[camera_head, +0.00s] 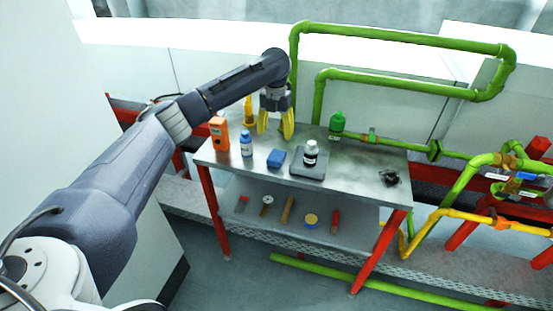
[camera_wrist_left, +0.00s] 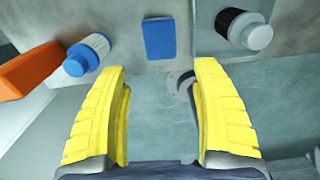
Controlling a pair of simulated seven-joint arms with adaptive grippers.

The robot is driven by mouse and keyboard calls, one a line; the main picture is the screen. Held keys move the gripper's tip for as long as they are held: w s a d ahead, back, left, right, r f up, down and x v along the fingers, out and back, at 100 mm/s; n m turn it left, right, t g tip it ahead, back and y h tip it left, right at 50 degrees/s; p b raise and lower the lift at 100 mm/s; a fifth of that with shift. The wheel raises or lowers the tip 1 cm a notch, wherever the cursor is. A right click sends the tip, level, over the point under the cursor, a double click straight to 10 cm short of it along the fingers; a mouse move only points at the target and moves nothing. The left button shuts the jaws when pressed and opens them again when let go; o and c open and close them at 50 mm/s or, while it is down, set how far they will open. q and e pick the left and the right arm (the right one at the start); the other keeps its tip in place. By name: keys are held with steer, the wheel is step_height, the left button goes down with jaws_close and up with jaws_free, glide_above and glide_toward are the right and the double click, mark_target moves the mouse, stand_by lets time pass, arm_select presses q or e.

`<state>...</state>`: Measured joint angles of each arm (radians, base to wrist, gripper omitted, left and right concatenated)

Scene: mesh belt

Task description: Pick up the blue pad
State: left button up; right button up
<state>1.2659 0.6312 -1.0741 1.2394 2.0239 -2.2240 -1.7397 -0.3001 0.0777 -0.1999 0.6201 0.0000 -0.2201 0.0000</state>
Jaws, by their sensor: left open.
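The blue pad (camera_head: 276,158) is a small flat blue block lying on the metal table top, between a white bottle with a blue cap and a grey plate. It also shows in the left wrist view (camera_wrist_left: 159,39), ahead of and between the fingertips. My left gripper (camera_head: 276,128) has yellow fingers pointing down and is open and empty. It is above the table, behind the pad in the head view. In the left wrist view the fingers (camera_wrist_left: 164,75) are spread wide and apart from the pad. My right gripper is not in view.
An orange box (camera_head: 219,134) and the blue-capped bottle (camera_head: 246,144) stand left of the pad. A black-and-white bottle (camera_head: 310,154) stands on the grey plate (camera_head: 308,171) to its right. The table's right half is mostly clear.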

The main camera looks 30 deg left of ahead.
mark_target(276, 157)
arm_select(q)
step_height(276, 157, down, 7)
steer(key=shift+f, duration=0.2)
steer(key=shift+s+f, duration=0.15)
steer(key=shift+f, duration=2.5)
steer(key=c, duration=0.7)
steer(key=shift+c, duration=0.2)
